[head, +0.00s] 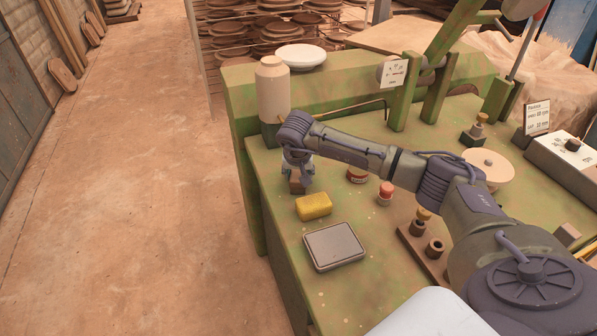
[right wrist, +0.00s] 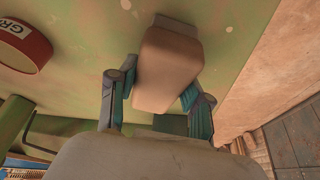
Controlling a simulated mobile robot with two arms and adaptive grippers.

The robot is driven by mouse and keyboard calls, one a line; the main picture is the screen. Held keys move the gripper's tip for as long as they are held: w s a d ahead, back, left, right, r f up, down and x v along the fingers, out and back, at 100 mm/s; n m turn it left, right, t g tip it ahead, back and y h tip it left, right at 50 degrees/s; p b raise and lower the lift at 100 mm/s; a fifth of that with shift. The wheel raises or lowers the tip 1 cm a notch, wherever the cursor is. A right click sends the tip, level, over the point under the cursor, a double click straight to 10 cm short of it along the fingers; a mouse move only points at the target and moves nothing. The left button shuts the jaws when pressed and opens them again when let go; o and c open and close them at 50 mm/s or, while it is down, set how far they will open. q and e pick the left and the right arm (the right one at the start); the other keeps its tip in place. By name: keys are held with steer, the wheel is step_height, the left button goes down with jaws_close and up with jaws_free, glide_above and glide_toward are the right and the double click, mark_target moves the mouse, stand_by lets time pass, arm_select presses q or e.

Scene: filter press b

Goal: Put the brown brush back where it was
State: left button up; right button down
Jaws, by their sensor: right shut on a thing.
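The brown brush (head: 297,186) shows as a brown block at the left part of the green press table (head: 285,262). My right gripper (head: 299,166) points down over it, just behind the yellow sponge (head: 314,206). In the right wrist view, the brush (right wrist: 166,72) lies between the two fingers of the right gripper (right wrist: 157,98), which is shut on it. Its far end is close to the green surface; I cannot tell whether it touches. The gripper hides part of the brush in the head view. My left gripper is out of view.
A grey flat box (head: 334,246) lies in front of the sponge. A tall beige bottle (head: 272,88) stands behind the gripper. A red-topped button (head: 385,190) and a red round tin (head: 357,174) are to the right. Open floor (head: 140,200) lies left of the table.

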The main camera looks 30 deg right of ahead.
steer(key=c, duration=0.9)
jaws_free()
steer(key=shift+f, duration=0.1)
steer(key=shift+c, duration=0.2)
steer(key=o, duration=0.4)
steer(key=shift+o, duration=0.2)
steer(key=shift+r, duration=0.25)
steer(key=v, duration=1.2)
steer(key=shift+b, duration=0.35)
steer(key=shift+f, duration=0.1)
